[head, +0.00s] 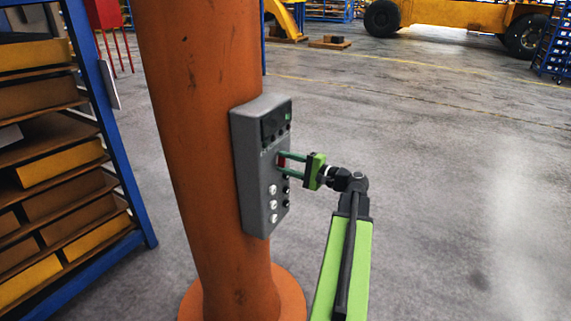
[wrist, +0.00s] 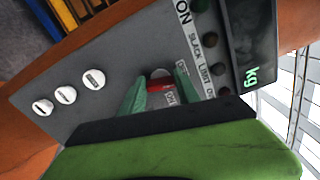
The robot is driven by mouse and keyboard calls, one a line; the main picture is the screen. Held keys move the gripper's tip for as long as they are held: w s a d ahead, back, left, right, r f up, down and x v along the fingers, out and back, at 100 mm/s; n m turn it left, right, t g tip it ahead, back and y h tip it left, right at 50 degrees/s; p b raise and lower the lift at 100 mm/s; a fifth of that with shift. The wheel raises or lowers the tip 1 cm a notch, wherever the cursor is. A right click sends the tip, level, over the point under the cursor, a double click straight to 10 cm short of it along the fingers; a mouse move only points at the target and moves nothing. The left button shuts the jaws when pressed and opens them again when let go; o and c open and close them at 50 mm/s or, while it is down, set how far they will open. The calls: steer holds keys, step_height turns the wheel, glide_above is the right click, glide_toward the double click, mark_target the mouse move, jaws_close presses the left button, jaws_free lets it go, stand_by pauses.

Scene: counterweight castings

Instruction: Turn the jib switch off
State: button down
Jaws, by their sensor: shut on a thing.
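A grey control box (head: 250,190) is fixed to the orange column. My gripper (head: 283,165) reaches its front from the right, with both green fingers at the face of the box below the display. In the wrist view the fingers are closed on the two sides of a small red switch (wrist: 161,84).
Three white knobs (wrist: 65,95) sit on the same face, below the red switch in the head view. A dark display (head: 275,121) is above. The orange column (head: 205,120) stands behind, a shelf rack (head: 115,130) at left.

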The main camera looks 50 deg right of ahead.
steer(key=shift+f+n, duration=0.1)
steer(key=shift+n, duration=1.1)
steer(key=c, duration=0.9)
jaws_free()
steer(key=v, duration=1.7)
steer(key=shift+s, duration=0.25)
